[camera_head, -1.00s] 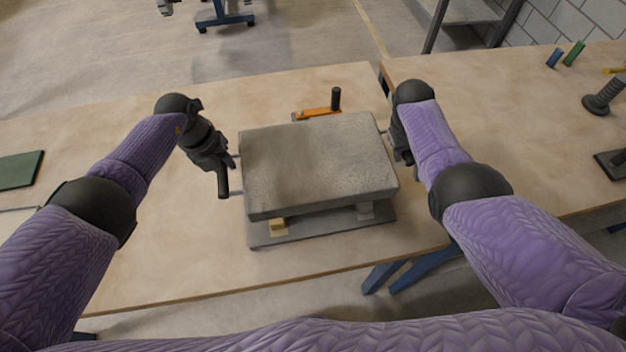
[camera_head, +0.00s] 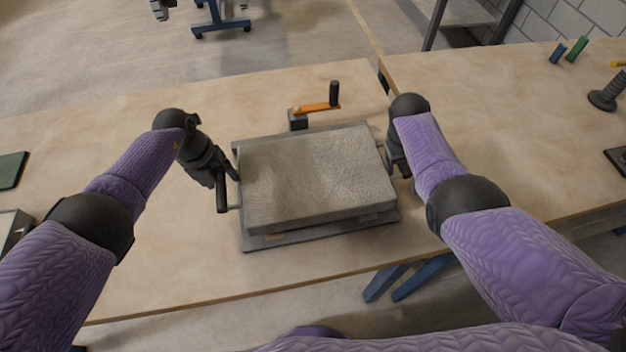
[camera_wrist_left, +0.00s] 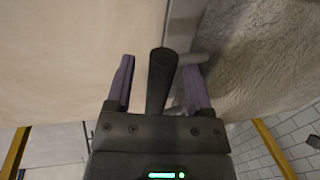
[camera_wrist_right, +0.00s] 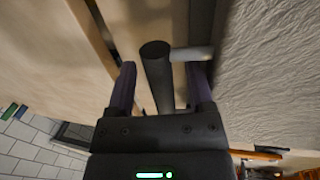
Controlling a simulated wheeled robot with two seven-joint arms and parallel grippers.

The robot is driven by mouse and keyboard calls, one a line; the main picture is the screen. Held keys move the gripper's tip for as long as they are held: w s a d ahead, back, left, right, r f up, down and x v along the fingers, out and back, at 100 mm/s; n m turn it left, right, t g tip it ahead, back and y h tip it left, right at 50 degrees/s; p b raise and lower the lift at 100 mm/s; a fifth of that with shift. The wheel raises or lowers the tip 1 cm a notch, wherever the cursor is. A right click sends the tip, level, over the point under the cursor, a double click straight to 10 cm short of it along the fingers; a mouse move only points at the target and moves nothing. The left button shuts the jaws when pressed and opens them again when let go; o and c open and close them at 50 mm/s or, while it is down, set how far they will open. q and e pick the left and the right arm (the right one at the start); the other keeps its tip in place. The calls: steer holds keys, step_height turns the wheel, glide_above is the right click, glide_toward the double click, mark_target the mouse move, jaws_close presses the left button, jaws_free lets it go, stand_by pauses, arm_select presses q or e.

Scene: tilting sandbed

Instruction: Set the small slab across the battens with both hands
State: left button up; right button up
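The grey slab (camera_head: 315,175) lies low over the grey bed plate (camera_head: 255,244), whose rim shows around it. The battens are almost wholly hidden; a pale bit of one (camera_head: 275,237) shows under the front edge. Whether the slab rests on both battens cannot be told. My left gripper (camera_head: 222,180) is at the dark left handle (camera_wrist_left: 161,80). In the left wrist view its fingers stand apart on both sides of the handle, with gaps. My right gripper (camera_head: 398,168) is at the right handle (camera_wrist_right: 156,75), its fingers likewise open around it. Slab surface also fills the right of both wrist views.
An orange crank (camera_head: 316,108) with a dark grip stands behind the bed. A green board (camera_head: 12,170) lies at far left. A dark threaded post (camera_head: 606,95) stands on the right table. The tabletop beside the bed is mostly clear.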

arm_select(q)
step_height(320, 180, up, 12)
steer(key=a, duration=0.2)
steer(key=shift+s+a+f, duration=0.15)
arm_select(e)
step_height(320, 180, up, 12)
steer(key=a, duration=0.2)
steer(key=shift+s+a+f, duration=0.15)
steer(key=shift+s, duration=0.05)
